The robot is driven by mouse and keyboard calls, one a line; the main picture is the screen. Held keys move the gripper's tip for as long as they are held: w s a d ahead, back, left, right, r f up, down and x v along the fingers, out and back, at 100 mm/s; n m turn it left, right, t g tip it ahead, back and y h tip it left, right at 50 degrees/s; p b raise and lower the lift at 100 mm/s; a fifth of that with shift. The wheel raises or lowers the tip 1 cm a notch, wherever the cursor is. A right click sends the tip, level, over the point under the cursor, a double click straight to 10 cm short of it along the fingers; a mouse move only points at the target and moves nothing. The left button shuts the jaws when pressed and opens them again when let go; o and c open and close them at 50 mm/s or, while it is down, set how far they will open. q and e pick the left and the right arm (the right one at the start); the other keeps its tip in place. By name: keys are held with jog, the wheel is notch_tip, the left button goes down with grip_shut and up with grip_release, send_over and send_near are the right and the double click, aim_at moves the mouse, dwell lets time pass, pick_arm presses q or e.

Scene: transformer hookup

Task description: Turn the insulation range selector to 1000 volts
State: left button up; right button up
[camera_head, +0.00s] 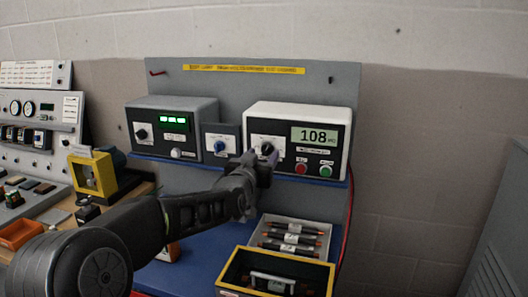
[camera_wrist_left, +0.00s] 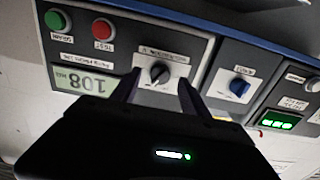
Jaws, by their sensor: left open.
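The insulation range selector is a dark knob (camera_head: 267,148) on a pale label plate, on the front of the white tester (camera_head: 284,112) with a display reading 108. My left gripper (camera_head: 260,164) is in front of this knob and hides part of its plate. In the left wrist view, which is upside down, the selector knob (camera_wrist_left: 159,72) shows a light pointer line. The open fingers of my left gripper (camera_wrist_left: 160,93) stand on either side below it in the picture, and it is not clasped. The label's voltage marks are too small to read. My right gripper is not in view.
Red (camera_head: 301,167) and green (camera_head: 325,170) buttons sit right of the selector. A small box with a blue knob (camera_head: 218,146) and a grey unit with a green display (camera_head: 172,120) stand to the left. A yellow-rimmed bin (camera_head: 232,275) and a tray (camera_head: 325,231) lie below.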

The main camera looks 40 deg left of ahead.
pick_arm(q)
jog(key=shift+x, duration=1.1)
jog(key=shift+s, duration=0.1)
jog(key=shift+c, duration=0.2)
grip_shut()
